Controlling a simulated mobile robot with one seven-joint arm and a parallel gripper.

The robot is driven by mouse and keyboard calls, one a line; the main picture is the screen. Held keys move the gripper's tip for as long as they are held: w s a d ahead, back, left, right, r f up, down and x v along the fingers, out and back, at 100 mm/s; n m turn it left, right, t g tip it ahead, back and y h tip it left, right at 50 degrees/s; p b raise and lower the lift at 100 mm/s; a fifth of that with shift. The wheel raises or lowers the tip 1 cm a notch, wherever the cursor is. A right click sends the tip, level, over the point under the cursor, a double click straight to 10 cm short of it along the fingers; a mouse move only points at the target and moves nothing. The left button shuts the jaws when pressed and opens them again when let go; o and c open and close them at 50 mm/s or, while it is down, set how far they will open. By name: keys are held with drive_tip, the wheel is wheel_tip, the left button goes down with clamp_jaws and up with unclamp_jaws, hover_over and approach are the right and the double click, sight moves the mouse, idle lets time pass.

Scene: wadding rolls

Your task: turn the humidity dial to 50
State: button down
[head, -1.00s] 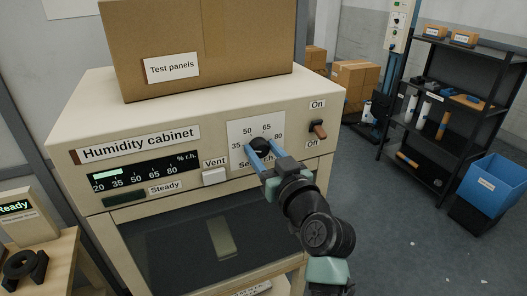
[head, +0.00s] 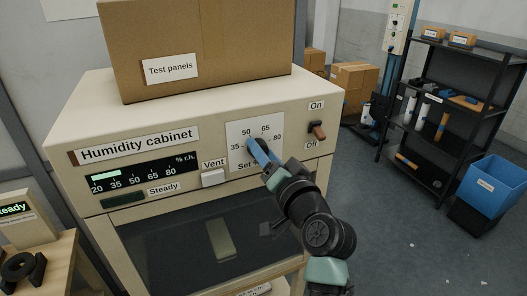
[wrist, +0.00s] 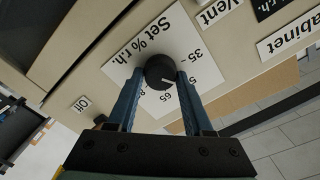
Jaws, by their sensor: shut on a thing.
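The humidity dial is a round black knob (wrist: 160,71) on a white "Set % r.h." plate (head: 238,157) marked 35, 50, 65 and 80. My gripper (wrist: 157,77) is shut on the knob, with one blue finger on each side. In the wrist view a short white mark on the knob faces the 50–65 side; the right finger partly covers the 50, so the exact reading is unclear. In the head view the fingers hide most of the knob. The cabinet's display (head: 145,174) shows a short green bar near the 20–35 end.
A Vent button (head: 213,178) sits left of the dial and an On/Off switch (head: 318,130) to its right. A "Test panels" box (head: 225,45) stands on the cabinet. A black shelf (head: 455,110) and blue bin (head: 495,185) stand at the right.

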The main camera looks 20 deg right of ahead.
drive_tip(key=shift+m, duration=0.6)
drive_tip(key=shift+c, duration=1.6)
unclamp_jaws()
drive_tip(key=s+b, duration=0.4)
drive_tip(key=s, duration=0.9)
drive_tip(key=shift+d, duration=0.25)
